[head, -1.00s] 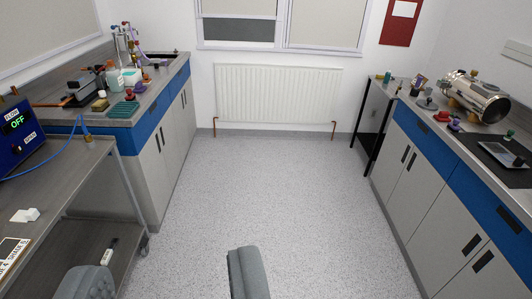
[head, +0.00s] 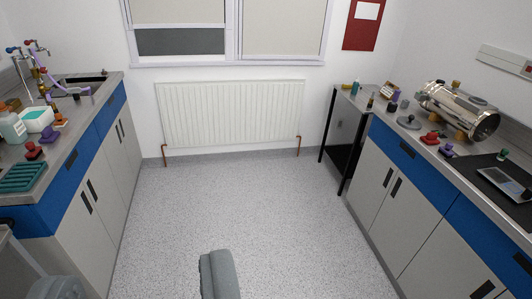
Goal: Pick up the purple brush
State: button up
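I cannot make out a purple brush for certain.
The speckled floor (head: 240,200) is clear between the left counter (head: 104,120) and the right counter (head: 400,140). A radiator (head: 230,112) is on the far wall. A black-legged table (head: 345,140) stands at the far right. A steel cylinder (head: 460,108) lies on the right counter.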

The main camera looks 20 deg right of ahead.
aim_at(444, 151)
jog(key=z, duration=0.2)
jog(key=i, duration=1.25)
jog(key=z, duration=0.95)
jog(key=i, duration=1.2)
jog(key=z, duration=1.35)
jog(key=i, duration=1.2)
jog(key=z, duration=0.45)
